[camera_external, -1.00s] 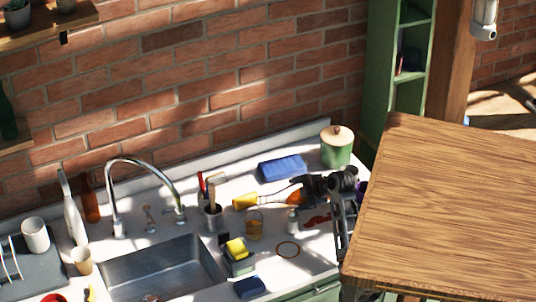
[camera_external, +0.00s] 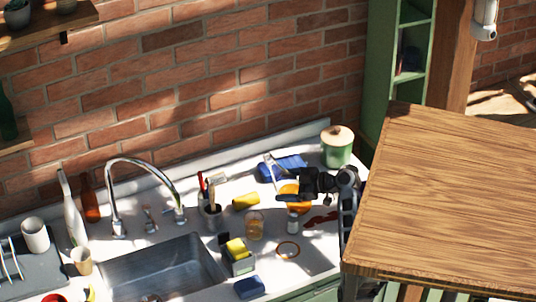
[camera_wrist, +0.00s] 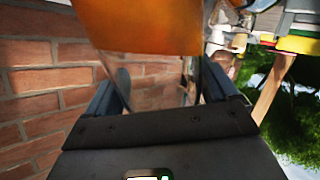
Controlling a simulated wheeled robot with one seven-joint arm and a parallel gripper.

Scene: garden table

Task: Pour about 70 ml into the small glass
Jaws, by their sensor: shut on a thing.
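The small glass (camera_external: 254,226) stands upright on the white counter, with amber-orange contents in its lower part. My gripper (camera_external: 290,197) is shut on a clear carafe with orange liquid (camera_external: 296,206), to the right of the small glass and apart from it. The carafe's pale neck (camera_external: 271,166) points up and to the left, so it is tilted. In the wrist view the clear carafe wall (camera_wrist: 150,84) lies between the fingers, with the orange liquid (camera_wrist: 140,22) at the top of the picture. No stream of liquid is visible.
A small white-capped jar (camera_external: 292,222) and a ring (camera_external: 288,250) are near the small glass. A yellow object (camera_external: 246,201) lies behind it, and a utensil cup (camera_external: 212,217) stands to its left. The sink (camera_external: 165,272) is farther left. A blue object (camera_external: 283,166) lies behind the carafe.

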